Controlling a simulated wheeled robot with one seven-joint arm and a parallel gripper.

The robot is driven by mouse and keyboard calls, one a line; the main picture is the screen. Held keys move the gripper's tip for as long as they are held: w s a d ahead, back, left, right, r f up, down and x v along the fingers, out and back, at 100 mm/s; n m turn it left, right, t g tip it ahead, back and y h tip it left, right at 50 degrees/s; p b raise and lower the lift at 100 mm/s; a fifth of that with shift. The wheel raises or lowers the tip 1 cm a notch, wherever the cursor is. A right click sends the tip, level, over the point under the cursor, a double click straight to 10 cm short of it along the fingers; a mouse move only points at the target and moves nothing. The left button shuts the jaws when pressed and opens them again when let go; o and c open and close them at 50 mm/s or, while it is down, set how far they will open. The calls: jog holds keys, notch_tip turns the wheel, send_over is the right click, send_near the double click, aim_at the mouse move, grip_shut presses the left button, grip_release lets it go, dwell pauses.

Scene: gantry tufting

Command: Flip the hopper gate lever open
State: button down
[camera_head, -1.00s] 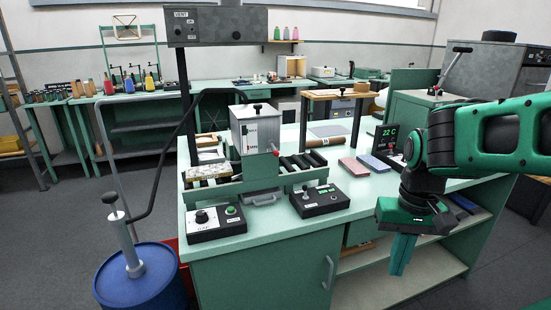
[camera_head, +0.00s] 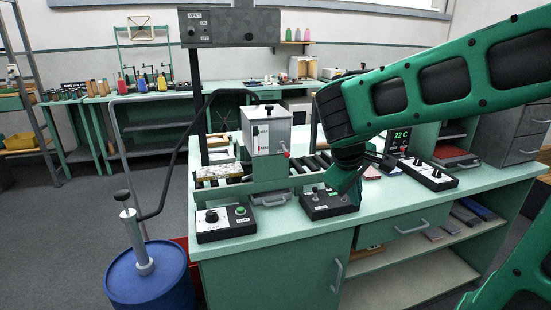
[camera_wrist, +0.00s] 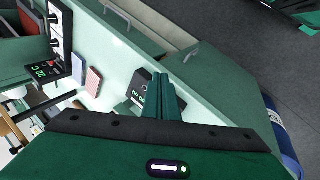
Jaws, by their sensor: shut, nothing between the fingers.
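The hopper (camera_head: 268,130) is a grey metal box on the green stand at the middle of the bench. I cannot tell from this distance how the gate stands. My gripper (camera_head: 352,190) is to the right of the hopper, apart from the lever, in front of and above the black joystick box (camera_head: 328,202). In the wrist view my green fingers (camera_wrist: 170,92) are closed together with nothing between them. I cannot make out the lever in the wrist view.
A black control box (camera_head: 226,222) with a green button stands at the bench's front left. A roller conveyor (camera_head: 314,163) runs behind the joystick box. A 22 C display (camera_head: 400,141) and a switch box (camera_head: 428,174) stand at the right. A blue drum (camera_head: 150,278) stands on the floor.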

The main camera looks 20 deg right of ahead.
jog(key=w+a+r+n+t+h, duration=0.25)
jog(key=w+a+r+n, duration=0.2)
jog(key=w+a, duration=0.35)
jog(key=n+t, duration=0.4)
jog(key=n, duration=0.2)
send_near(285, 150)
jog(key=a, duration=0.1)
jog(key=s+a, duration=0.1)
jog(key=a, duration=0.1)
jog(key=shift+s+f, duration=0.25)
jog(key=shift+f, duration=0.1)
jog(key=shift+f, duration=0.1)
jog(key=x, duration=1)
jog(key=shift+r+n+g, duration=0.45)
jog(key=shift+r+g, duration=0.15)
jog(key=shift+g, duration=0.45)
jog(key=r+g, duration=0.2)
jog(key=shift+n+g+y, duration=0.3)
jog(key=shift+n+y, duration=0.05)
jog(key=shift+n, duration=0.05)
jog(key=shift+r, duration=0.1)
